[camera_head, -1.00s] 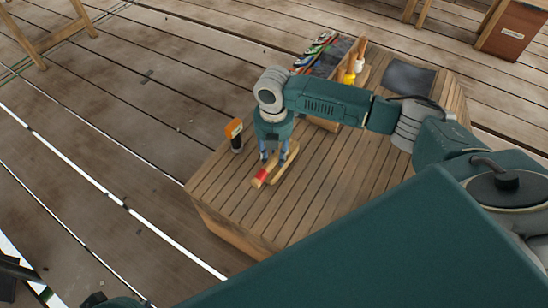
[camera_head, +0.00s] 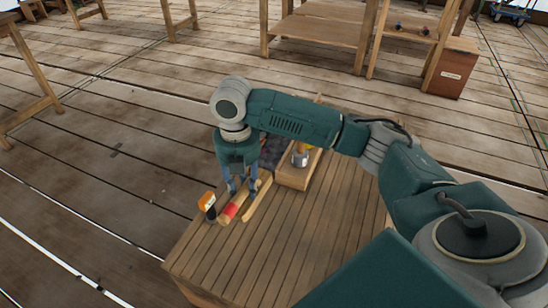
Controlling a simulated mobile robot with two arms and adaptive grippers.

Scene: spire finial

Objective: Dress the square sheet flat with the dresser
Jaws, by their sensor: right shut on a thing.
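My right gripper (camera_head: 240,188) reaches down over the low slatted wooden table with its fingers shut around a wooden tool with a red band (camera_head: 230,211), which looks like the dresser. A paler wooden piece (camera_head: 257,203) lies beside it on the right. The fingers hide part of the tool, and I cannot tell whether it touches the tabletop. The square sheet cannot be made out now; my right arm covers much of the table's far side. My left gripper is out of view.
An orange-and-black bottle (camera_head: 208,206) stands at the table's left edge, close to the gripper. A wooden tray (camera_head: 296,176) with tools sits behind. The slatted tabletop (camera_head: 265,262) is bare toward the front. A brown box (camera_head: 452,72) and wooden benches stand farther back.

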